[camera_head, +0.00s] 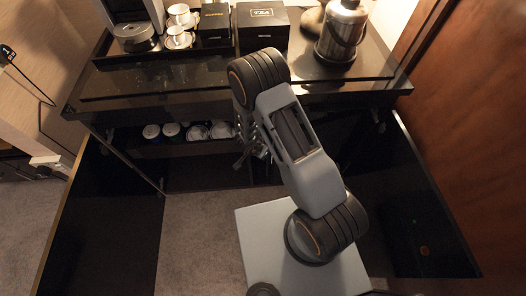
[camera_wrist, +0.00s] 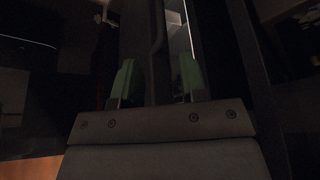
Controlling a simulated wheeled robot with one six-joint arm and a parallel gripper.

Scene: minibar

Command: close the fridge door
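The minibar cabinet stands open. A dark door panel (camera_head: 110,215) swings out at the left, and another dark glossy panel (camera_head: 410,205) stands out at the right. I cannot tell for sure which one is the fridge door. My gripper (camera_head: 247,152) is low in front of the cabinet opening, between the two panels and partly hidden by my arm. In the wrist view, the two greenish fingertips of my gripper (camera_wrist: 155,80) are apart. Dark upright edges and a pale strip show beyond them. The wrist view is too dark to show any contact.
A glossy counter (camera_head: 150,80) above the opening holds cups (camera_head: 178,35), a black tea box (camera_head: 262,25) and a steel kettle (camera_head: 341,30). Several cans or cups (camera_head: 197,132) stand on the shelf inside. A brown wood wall (camera_head: 480,110) rises at the right. Carpet (camera_head: 200,235) lies between the panels.

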